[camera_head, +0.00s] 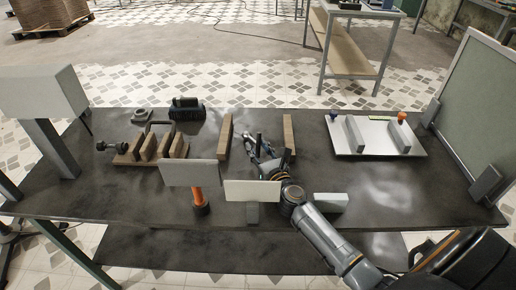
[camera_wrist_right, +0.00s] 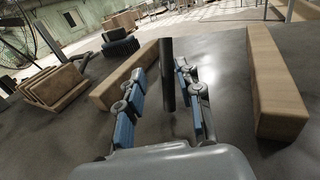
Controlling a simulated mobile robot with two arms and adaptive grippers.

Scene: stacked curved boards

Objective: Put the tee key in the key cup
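A dark upright bar, which may be the tee key's grip (camera_wrist_right: 167,75), stands between the fingers of my right gripper (camera_wrist_right: 163,95). Gaps show on both sides of it, so the fingers look apart and around it, not clamped. In the head view my right gripper (camera_head: 262,152) is low over the bench between two wooden blocks, and the dark bar (camera_head: 258,141) shows there. My left gripper is not in view.
Wooden blocks flank the gripper on the left (camera_head: 225,136) and right (camera_head: 289,135). Two pale panels (camera_head: 190,173) (camera_head: 252,191) stand in front. A wooden rack (camera_head: 148,148) is left; a white tray (camera_head: 345,138) is right. The bench's front right (camera_head: 400,195) is clear.

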